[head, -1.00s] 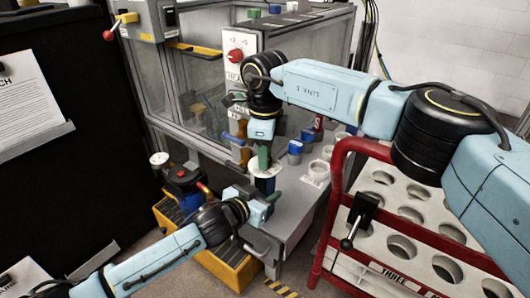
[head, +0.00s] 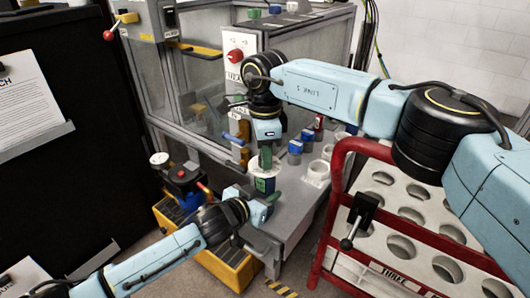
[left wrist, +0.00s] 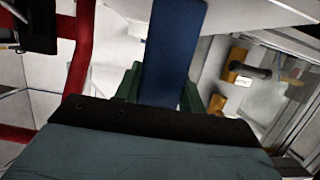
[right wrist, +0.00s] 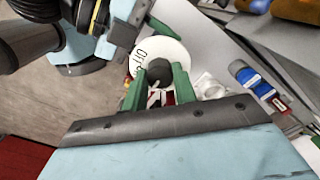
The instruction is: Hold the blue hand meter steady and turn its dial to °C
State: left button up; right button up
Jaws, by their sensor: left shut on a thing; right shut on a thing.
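My right gripper (head: 265,157) is above, shut on the dark dial knob (right wrist: 159,71). Around the knob is a white dial face (right wrist: 170,53) with "OFF" readable at its left. The fingers hide part of the face, and I cannot tell the pointer's setting.
A red-framed rack (head: 333,210) with round holes stands close at the right. Blue items (head: 295,150) and white cups (head: 317,172) are on the bench. A glazed enclosure (head: 195,75) is behind. A yellow crate (head: 230,272) sits below at the left.

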jog(key=o, duration=1)
notch_tip(320, 180, up, 12)
jog(key=shift+r, duration=0.1)
pick_arm(q)
jog(key=o, duration=1.3)
jog(key=shift+s, duration=0.1)
jog(key=v, duration=1.2)
